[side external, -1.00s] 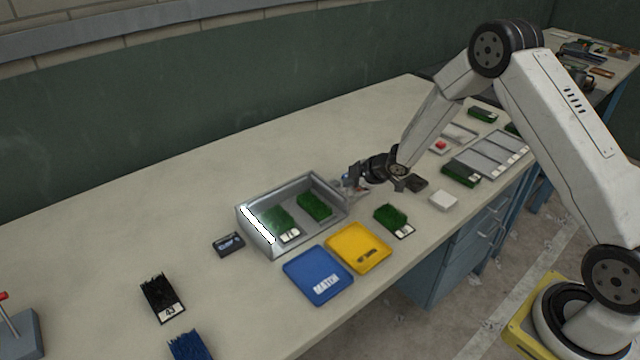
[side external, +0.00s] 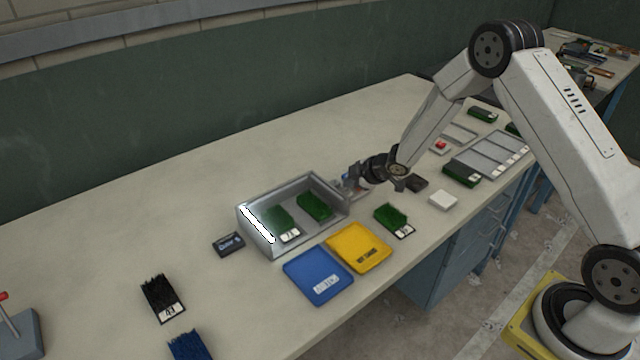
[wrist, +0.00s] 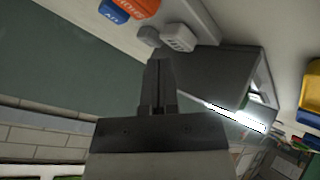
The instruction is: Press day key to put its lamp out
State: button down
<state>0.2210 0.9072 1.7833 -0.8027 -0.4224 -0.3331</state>
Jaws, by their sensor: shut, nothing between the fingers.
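A grey metal light box (side external: 322,222) stands open on the bench with a bright white lamp strip (side external: 257,224) lit along its left end; the lit strip also shows in the wrist view (wrist: 237,117). A blue key (wrist: 115,11) and an orange key (wrist: 138,7) with lettering too small to read show at the top of the wrist view. I cannot tell which key is day. My gripper (side external: 348,181) is shut and empty at the box's right end; its fingers (wrist: 158,64) point toward the keys, and contact cannot be told.
Green turf samples (side external: 314,207) lie in the box. A blue tray (side external: 304,266) and a yellow tray (side external: 372,240) lie in front of it. A small dark device (side external: 228,244) is at its left. A white block (wrist: 179,38) is close beyond my fingers. The back of the bench is clear.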

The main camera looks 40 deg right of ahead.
aim_at(350, 192)
jog(key=shift+f, duration=0.75)
dwell(1.2)
jog(key=shift+r, duration=0.75)
jog(key=shift+r, duration=0.1)
jog(key=shift+r, duration=2.9)
